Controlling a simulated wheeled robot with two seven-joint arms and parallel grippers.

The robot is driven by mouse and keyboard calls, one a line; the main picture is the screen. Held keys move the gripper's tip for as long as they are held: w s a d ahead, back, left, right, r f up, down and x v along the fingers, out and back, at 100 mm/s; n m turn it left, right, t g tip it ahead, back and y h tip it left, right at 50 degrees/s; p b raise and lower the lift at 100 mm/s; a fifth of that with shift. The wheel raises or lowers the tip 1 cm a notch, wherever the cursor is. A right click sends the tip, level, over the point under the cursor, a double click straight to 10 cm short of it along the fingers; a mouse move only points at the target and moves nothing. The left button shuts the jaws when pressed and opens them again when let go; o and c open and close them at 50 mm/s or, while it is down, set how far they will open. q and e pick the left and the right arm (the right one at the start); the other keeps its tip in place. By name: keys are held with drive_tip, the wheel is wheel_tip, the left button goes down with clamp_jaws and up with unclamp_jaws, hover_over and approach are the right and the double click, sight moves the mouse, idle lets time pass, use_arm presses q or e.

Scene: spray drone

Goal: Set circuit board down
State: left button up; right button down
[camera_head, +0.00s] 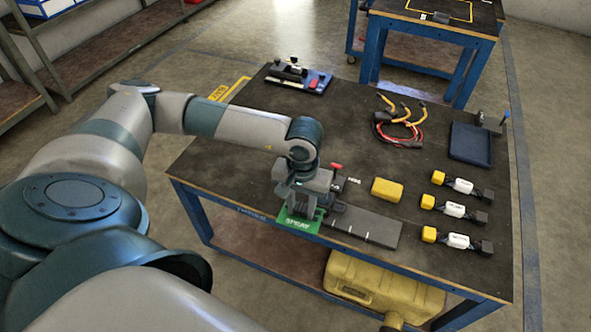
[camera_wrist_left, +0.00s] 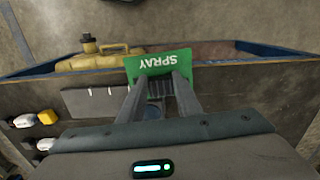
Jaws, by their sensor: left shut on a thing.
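The circuit board is a green plate lettered SPRAY (camera_head: 299,223) at the table's front edge. It also shows in the left wrist view (camera_wrist_left: 158,61), with the lettering upside down and a grey ridged block on it between the fingers. My left gripper (camera_head: 304,204) is shut on the board, reaching down from above; its fingers also show in the left wrist view (camera_wrist_left: 160,84). The board overlaps the table's front edge in both views. Whether it touches the tabletop I cannot tell. My right gripper is in neither view.
A grey marked strip (camera_head: 366,227) lies right of the board. A yellow block (camera_head: 387,190), several white-bodied connectors (camera_head: 458,240), coloured cables (camera_head: 400,122), a dark tray (camera_head: 471,145) and a tool tray (camera_head: 298,76) are on the table. A yellow tank (camera_head: 381,290) sits below.

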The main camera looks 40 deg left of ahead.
use_arm(q)
drive_tip(key=s+d+m, duration=0.3)
drive_tip(key=d, duration=0.6)
drive_tip(key=shift+r+m, duration=0.35)
drive_tip(key=shift+m, duration=0.05)
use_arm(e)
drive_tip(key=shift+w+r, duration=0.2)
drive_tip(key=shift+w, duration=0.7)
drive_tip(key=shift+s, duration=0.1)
